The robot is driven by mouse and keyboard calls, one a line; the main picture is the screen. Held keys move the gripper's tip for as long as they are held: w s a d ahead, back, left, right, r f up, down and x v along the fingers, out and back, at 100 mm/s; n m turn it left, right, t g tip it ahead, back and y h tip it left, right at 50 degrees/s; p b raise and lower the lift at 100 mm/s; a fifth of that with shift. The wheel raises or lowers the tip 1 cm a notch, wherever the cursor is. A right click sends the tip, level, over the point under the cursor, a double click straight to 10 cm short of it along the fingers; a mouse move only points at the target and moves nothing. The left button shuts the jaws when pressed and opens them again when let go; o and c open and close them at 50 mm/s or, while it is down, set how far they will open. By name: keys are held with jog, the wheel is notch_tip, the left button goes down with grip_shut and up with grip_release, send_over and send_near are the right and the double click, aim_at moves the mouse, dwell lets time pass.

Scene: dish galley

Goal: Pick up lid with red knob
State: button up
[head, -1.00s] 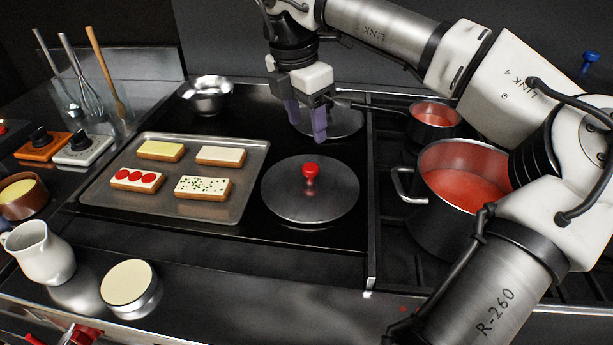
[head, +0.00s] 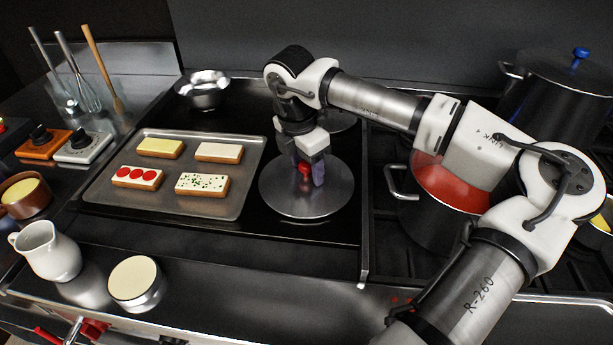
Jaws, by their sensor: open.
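The lid with the red knob (head: 306,201) is a round steel disc lying flat on the black cooktop, right of the baking tray. Its red knob (head: 304,168) shows at the lid's middle, partly hidden by my gripper. My gripper (head: 307,174) points down over the lid with its purple fingers open. One finger shows on the right of the knob and the other on its left, partly hidden. I cannot tell whether either finger touches the knob.
A baking tray (head: 234,205) with several topped slices lies to the left. A steel bowl (head: 202,90) stands behind it. A pot of red soup (head: 431,218) stands to the right under my arm. A second lid (head: 340,121) lies behind my gripper. A pot with a blue-knobbed lid (head: 556,112) stands back right.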

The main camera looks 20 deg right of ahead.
jog(key=c, duration=1.1)
grip_shut()
jog(key=shift+r, duration=0.1)
